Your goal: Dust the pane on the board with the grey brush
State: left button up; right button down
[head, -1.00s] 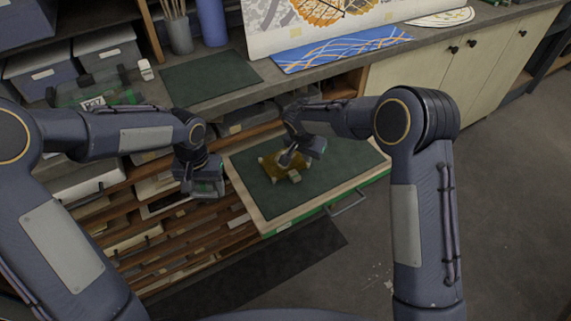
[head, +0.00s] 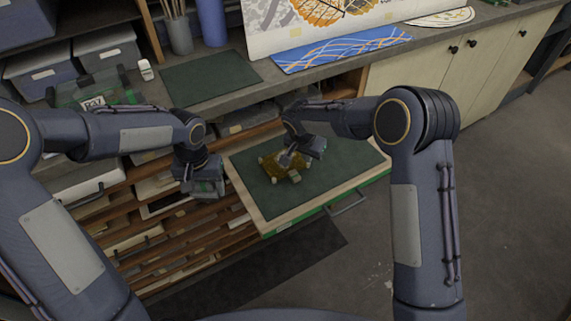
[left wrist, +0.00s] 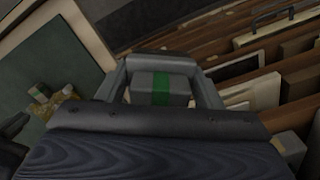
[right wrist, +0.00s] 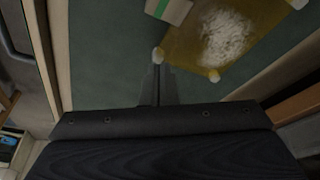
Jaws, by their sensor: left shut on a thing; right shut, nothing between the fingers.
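The amber pane (head: 279,160) lies on the dark green board (head: 262,193). The right wrist view shows white dust on the pane (right wrist: 262,42) and pale round pieces at its corners. A grey block with a green band (right wrist: 170,10) sits at the pane's edge. My right gripper (head: 285,160) is shut and empty over the pane; its fingertips (right wrist: 157,72) are beside one corner, contact unclear. My left gripper (head: 207,190) is left of the board, shut on a grey block with a green band (left wrist: 163,88). I cannot tell whether this is the brush; bristles are hidden.
Wooden shelf slots (head: 140,235) with panels stand below my left gripper. The counter behind holds a green mat (head: 208,77), a blue patterned sheet (head: 342,48) and a cup of brushes (head: 180,38). The board's right side is clear. A handle (head: 348,203) juts from its front.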

pick_arm(q)
jog(key=shift+f+b, duration=0.5)
jog(key=shift+b, duration=0.05)
pick_arm(e)
jog(key=shift+f, duration=0.55)
jog(key=shift+r, duration=0.1)
pick_arm(q)
jog(key=shift+r+p, duration=1.2)
pick_arm(e)
jog(key=shift+r, duration=3.05)
